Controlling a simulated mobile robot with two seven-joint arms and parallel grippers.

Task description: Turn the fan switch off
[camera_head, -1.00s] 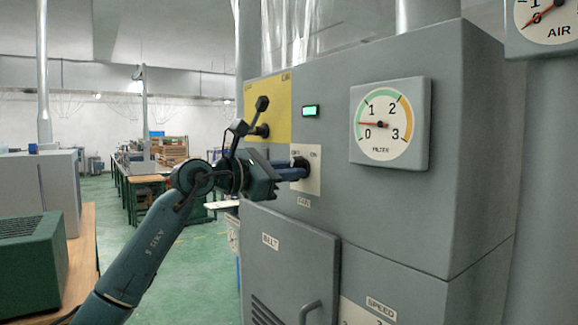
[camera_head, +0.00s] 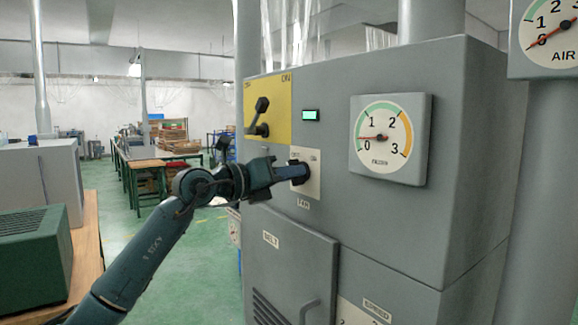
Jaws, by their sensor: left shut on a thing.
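The fan switch (camera_head: 301,172) is a dark rotary knob on a pale plate (camera_head: 312,188) with OFF at left and ON at right. A FAN label sits below the plate on the grey cabinet. My left gripper (camera_head: 291,173) reaches it from the left and is shut on the knob. The fingers cover much of the knob, so I cannot tell which mark it points to. A small green lamp (camera_head: 310,115) above the plate is lit. My right gripper is not in view.
A yellow plate (camera_head: 281,98) with a black lever (camera_head: 262,106) is just above my left gripper. A FILTER gauge (camera_head: 382,150) reads a little above 0. The BELT door (camera_head: 290,255) is below. Open green floor lies behind my arm.

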